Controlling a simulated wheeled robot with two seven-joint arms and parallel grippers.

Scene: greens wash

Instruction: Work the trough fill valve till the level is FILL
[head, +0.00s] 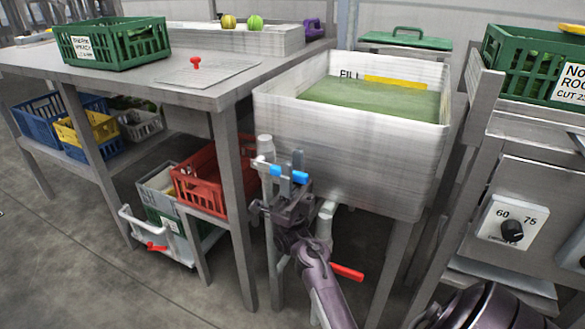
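The white trough (345,150) stands right of centre. Green-tinted water (375,98) lies in it, its far edge close under the yellow band (400,82) beside the word FILL (349,74) on the back wall. A valve with a blue handle (300,177) sits on a pale pipe at the trough's front left corner. My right gripper (289,168) is at this handle, with its fingers close on either side of the blue bar; it looks shut on it. A red lever (347,271) sticks out from lower piping under the trough. My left gripper is not in view.
A steel table (215,95) at left carries a green crate (112,42), a red knob (195,63) and a white tray (210,38). Red (215,178), blue and yellow crates sit below. At right is a panel with a dial (512,231) under another green crate (530,65).

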